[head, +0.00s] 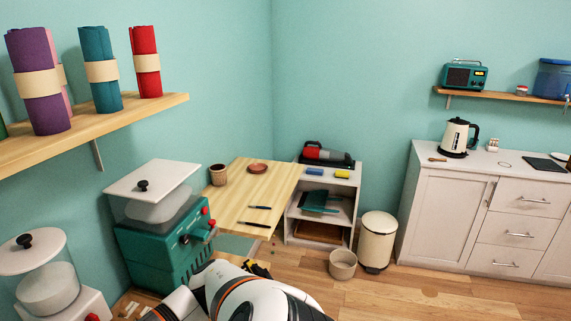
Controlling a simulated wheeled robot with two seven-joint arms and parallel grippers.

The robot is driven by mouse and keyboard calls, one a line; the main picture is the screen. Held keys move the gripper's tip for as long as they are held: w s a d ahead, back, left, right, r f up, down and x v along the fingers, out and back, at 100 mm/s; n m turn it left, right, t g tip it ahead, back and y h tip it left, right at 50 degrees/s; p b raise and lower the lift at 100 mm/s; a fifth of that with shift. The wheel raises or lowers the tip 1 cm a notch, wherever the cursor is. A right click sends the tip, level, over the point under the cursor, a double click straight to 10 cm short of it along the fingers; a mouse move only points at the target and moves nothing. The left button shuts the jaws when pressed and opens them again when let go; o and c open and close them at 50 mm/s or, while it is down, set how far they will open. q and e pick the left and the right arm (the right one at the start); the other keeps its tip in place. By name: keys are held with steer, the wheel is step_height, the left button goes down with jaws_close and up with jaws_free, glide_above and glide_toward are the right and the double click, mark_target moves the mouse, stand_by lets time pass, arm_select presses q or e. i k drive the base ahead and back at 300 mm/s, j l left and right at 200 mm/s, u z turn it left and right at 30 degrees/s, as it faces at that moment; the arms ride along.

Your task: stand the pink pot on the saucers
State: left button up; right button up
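No plainly pink pot shows. A small brownish pot (218,175) stands upright at the back left of the wooden table. A low reddish-brown round stack (257,168), which looks like saucers, lies on the table to the right of the pot, apart from it. I cannot tell how many saucers it holds. White arm links of mine with orange bands fill the bottom middle. No gripper fingers can be made out in the head view.
The wooden table (246,193) has two dark pens (258,207) near its right side. A green machine (165,240) stands at left. A white shelf unit (321,225), a cream bin (377,243) and a beige basket (343,264) stand right. Floor at lower right is clear.

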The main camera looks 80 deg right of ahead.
mark_target(258, 169)
steer(key=k+l+z, duration=0.1)
steer(key=l, duration=0.6)
steer(key=k+l+z, duration=0.15)
steer(key=l, duration=0.55)
steer(key=k+l+z, duration=0.1)
steer(key=l, duration=0.6)
steer(key=k+l+z, duration=0.15)
steer(key=l, duration=0.55)
